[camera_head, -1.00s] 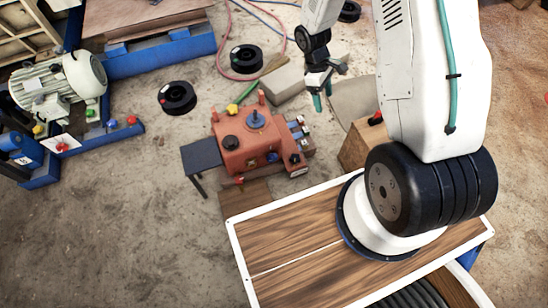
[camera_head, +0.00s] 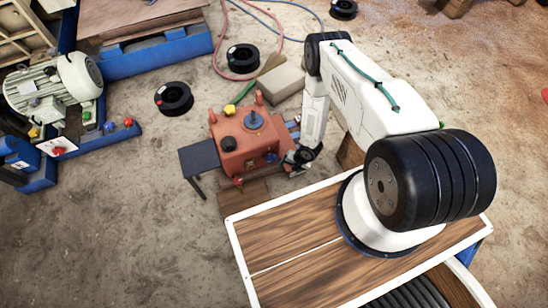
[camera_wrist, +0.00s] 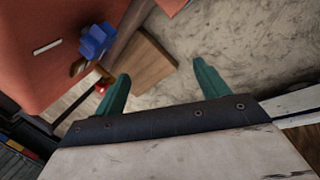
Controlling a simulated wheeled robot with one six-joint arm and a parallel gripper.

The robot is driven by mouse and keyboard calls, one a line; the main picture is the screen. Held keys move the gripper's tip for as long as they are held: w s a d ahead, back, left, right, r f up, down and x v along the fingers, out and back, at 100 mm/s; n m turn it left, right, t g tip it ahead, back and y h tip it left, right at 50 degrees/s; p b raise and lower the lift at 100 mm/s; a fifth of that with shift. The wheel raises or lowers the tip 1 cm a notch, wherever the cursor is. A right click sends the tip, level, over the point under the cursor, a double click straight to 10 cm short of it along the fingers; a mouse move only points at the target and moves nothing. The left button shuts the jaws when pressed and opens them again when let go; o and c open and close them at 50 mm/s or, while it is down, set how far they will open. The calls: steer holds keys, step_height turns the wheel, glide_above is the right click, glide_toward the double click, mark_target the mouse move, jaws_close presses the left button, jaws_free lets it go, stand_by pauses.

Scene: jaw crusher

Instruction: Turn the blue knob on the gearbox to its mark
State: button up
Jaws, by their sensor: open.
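The gearbox (camera_head: 240,145) is a reddish-orange box on the floor, left of my arm. In the wrist view its red face (camera_wrist: 40,85) fills the upper left. The blue knob (camera_wrist: 97,40) stands out from that face on a brass-coloured stem. A short white mark (camera_wrist: 47,47) lies on the face to the left of the knob, apart from it. My gripper's teal fingers (camera_wrist: 163,85) are spread and empty, with the knob up and left of them, outside the gap. In the head view my gripper (camera_head: 297,162) is beside the gearbox's right end, fingertips hard to make out.
A blue disc (camera_head: 253,120) with a shaft sits on the gearbox top. A dark side table (camera_head: 200,156) adjoins its left. A wooden block (camera_wrist: 146,62) lies beyond the fingers. Black spools (camera_head: 174,98) and a grey block (camera_head: 281,81) lie on the floor behind.

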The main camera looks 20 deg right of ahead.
mark_target(274, 158)
steer(key=w+n+t, duration=0.1)
steer(key=w, duration=0.1)
steer(key=w+a+r+n+y, duration=0.1)
steer(key=w+n, duration=0.1)
steer(key=w+a+r+n+t+y, duration=0.1)
steer(key=w+n, duration=0.1)
steer(key=shift+a+r+t, duration=0.25)
steer(key=shift+t, duration=0.05)
steer(key=shift+w+a+f+n, duration=0.1)
steer(key=shift+a+n, duration=0.1)
steer(key=shift+n, duration=0.2)
steer(key=x, duration=0.7)
steer(key=shift+w+f, duration=0.1)
steer(key=shift+f, duration=0.15)
steer(key=c, duration=1)
